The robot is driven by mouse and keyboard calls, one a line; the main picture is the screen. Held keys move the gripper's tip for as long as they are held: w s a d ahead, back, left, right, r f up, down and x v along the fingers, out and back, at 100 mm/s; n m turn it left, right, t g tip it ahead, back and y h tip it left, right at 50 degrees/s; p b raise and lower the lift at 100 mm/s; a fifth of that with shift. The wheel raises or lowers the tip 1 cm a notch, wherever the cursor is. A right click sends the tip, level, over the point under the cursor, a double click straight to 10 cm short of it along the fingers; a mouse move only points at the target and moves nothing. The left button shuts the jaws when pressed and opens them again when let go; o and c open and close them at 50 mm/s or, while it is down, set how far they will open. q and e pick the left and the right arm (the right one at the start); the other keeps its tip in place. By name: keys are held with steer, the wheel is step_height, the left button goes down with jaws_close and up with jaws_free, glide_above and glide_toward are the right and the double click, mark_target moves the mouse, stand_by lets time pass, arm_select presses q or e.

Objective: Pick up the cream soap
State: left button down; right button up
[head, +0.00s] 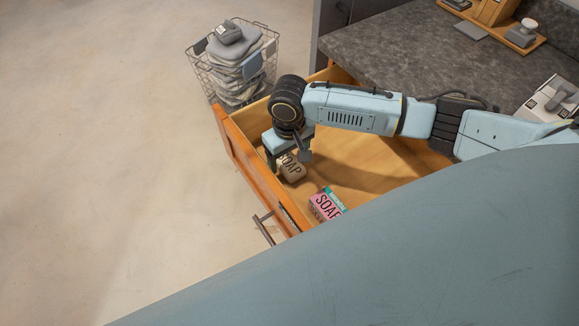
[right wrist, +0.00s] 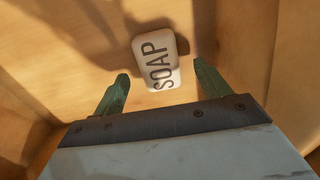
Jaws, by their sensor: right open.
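The cream soap (head: 291,169), a rounded bar with dark SOAP lettering, lies on the floor of the open wooden drawer (head: 246,157). My right gripper (head: 287,160) is down inside the drawer, above the soap and partly covering it in the head view. In the right wrist view the soap (right wrist: 155,60) lies ahead of the fingertips, about midway between them. The two green fingers of the right gripper (right wrist: 160,78) are open and empty. It cannot be told how far above the soap they are. My left gripper is not in view.
A pink and teal soap box (head: 326,205) lies in the drawer nearer to me. A wire basket of folded cloths (head: 235,65) stands beyond the drawer. A dark countertop (head: 390,50) is at the right. Open floor lies left.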

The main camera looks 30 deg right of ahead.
mark_target(288, 165)
steer(key=shift+d+f, duration=0.1)
steer(key=shift+f, duration=0.85)
steer(key=shift+f+b, duration=0.3)
steer(key=shift+f, duration=0.15)
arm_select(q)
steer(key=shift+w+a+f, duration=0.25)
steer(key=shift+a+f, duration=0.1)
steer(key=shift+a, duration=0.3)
arm_select(e)
steer(key=c, duration=1.1)
